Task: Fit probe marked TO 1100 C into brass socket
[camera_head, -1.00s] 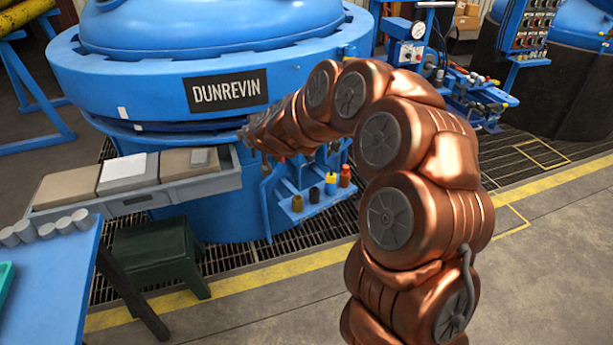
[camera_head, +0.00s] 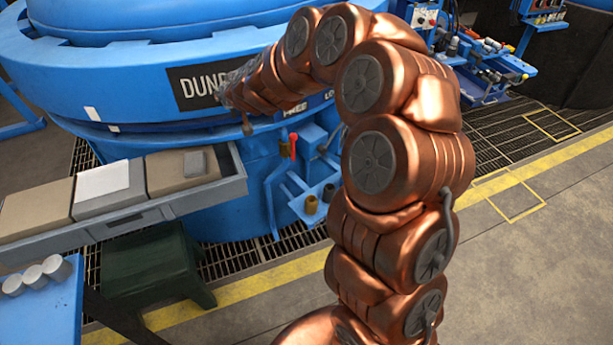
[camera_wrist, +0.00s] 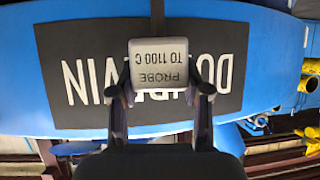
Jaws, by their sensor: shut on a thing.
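The probe marked TO 1100 C (camera_wrist: 158,64) shows its grey block with upside-down lettering in the wrist view. My gripper (camera_wrist: 160,92) is shut on this block, with one finger on each side. In the head view my gripper (camera_head: 228,98) is small and partly hidden by my wrist, in front of the furnace nameplate. A small brass-coloured fitting (camera_head: 284,136) stands beside a red-topped part on the furnace front, right of and below my gripper. I cannot tell for sure that it is the brass socket.
The blue furnace (camera_head: 130,60) with its dark nameplate (camera_head: 190,88) fills the back. A small blue shelf (camera_head: 300,208) holds brown and dark cylinders. A grey tray (camera_head: 70,238) with boxes juts out at left, above a green stool (camera_head: 150,265). Open floor lies right.

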